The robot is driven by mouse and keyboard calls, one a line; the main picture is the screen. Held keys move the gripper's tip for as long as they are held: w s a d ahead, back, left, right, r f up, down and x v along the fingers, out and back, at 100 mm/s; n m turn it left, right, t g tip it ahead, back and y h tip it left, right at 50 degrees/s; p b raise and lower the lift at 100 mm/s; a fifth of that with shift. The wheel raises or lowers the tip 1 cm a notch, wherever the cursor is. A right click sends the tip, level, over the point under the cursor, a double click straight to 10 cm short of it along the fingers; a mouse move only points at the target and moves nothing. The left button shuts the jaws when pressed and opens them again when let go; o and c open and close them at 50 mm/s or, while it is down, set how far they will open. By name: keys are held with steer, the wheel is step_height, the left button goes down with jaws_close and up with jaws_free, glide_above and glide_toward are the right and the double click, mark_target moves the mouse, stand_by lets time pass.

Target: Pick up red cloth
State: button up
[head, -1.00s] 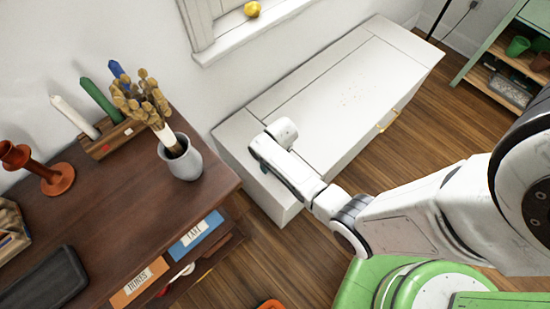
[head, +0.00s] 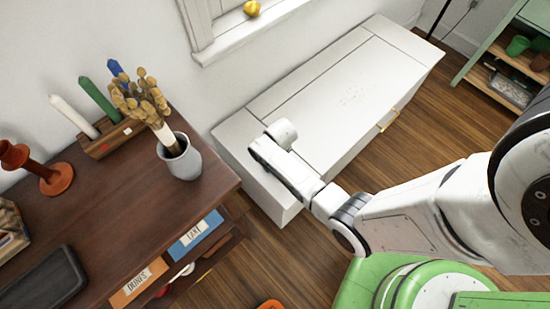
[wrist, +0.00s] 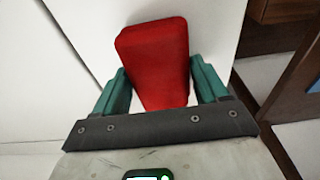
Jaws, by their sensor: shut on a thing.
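The red cloth (wrist: 155,62) shows in the wrist view as a folded, block-like red piece between the two green fingers of my gripper (wrist: 165,88). The gripper is shut on it, with a finger at each side. The cloth is over the white surface of the long bench (head: 335,85). I cannot tell whether the cloth still touches that surface. In the head view my arm's end is over the near left end of the bench and hides the cloth and the fingers.
A dark wooden desk (head: 100,215) stands left of the bench. A green shelf (head: 500,45) stands at the far right. The wooden floor (head: 400,150) right of the bench is clear.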

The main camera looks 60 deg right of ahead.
steer(key=shift+r, duration=0.5)
step_height(320, 180, up, 3)
steer(key=shift+f+p, duration=0.2)
steer(key=shift+p, duration=0.4)
steer(key=s+r, duration=0.2)
steer(key=s+d+r+p, duration=0.1)
steer(key=s+r, duration=0.1)
steer(key=r, duration=0.1)
steer(key=shift+s+p, duration=0.2)
steer(key=shift+p, duration=0.1)
steer(key=s+r, duration=0.1)
steer(key=s, duration=0.2)
steer(key=s+d+r, duration=0.1)
steer(key=s+r, duration=0.1)
steer(key=s, duration=0.1)
steer(key=s+d+r, duration=0.1)
steer(key=s, duration=0.2)
steer(key=shift+s+d+r+p, duration=0.1)
steer(key=shift+s+r+p, duration=0.05)
steer(key=shift+r+p, duration=0.15)
steer(key=shift+f, duration=0.1)
